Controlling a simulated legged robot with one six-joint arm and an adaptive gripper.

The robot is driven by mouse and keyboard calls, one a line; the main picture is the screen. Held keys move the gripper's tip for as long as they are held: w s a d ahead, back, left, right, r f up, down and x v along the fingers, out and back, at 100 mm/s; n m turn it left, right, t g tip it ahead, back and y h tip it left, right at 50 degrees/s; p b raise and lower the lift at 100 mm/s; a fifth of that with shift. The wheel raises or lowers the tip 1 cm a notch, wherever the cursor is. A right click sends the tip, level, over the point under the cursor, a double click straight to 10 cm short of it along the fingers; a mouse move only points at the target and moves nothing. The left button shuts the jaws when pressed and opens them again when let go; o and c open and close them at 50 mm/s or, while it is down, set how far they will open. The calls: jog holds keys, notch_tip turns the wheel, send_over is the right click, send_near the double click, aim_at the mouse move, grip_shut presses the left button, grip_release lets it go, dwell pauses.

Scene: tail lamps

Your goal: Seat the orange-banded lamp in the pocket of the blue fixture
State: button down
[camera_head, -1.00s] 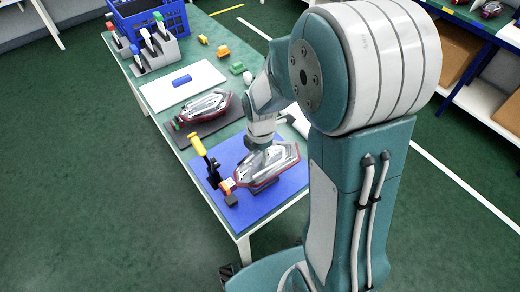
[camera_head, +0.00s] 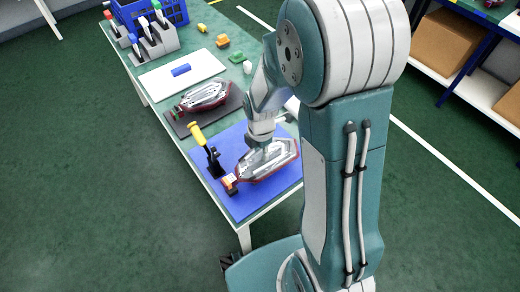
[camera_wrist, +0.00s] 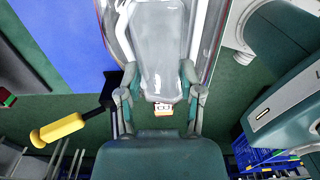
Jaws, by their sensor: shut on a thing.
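The orange-banded lamp (camera_head: 268,163), clear with a dark red rim, is over the blue fixture (camera_head: 240,206). Its orange-marked end (camera_head: 230,182) points left, near the fixture's black clamp with a yellow handle (camera_head: 197,133). My gripper (camera_head: 264,142) is shut on the lamp from above. In the wrist view the lamp (camera_wrist: 158,50) is between my fingers (camera_wrist: 163,95), with its orange end (camera_wrist: 163,109) just past them. The yellow handle (camera_wrist: 60,128) is at the left there. The pocket is hidden under the lamp, and I cannot tell whether the lamp touches the fixture.
A second lamp (camera_head: 205,95) with a green end lies on a dark mat behind. A white board (camera_head: 160,88) with a blue block, a lever stand (camera_head: 155,45) and a blue crate (camera_head: 172,12) are further back. Small yellow and green pieces lie at the table's right.

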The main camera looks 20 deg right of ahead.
jog(key=shift+f, duration=0.35)
dwell(0.3)
jog(key=shift+f, duration=1.05)
jog(key=shift+c, duration=0.8)
grip_release()
jog(key=shift+r, duration=0.1)
notch_tip(320, 180, up, 11)
jog(key=shift+w+r, duration=0.1)
jog(key=shift+r, duration=0.3)
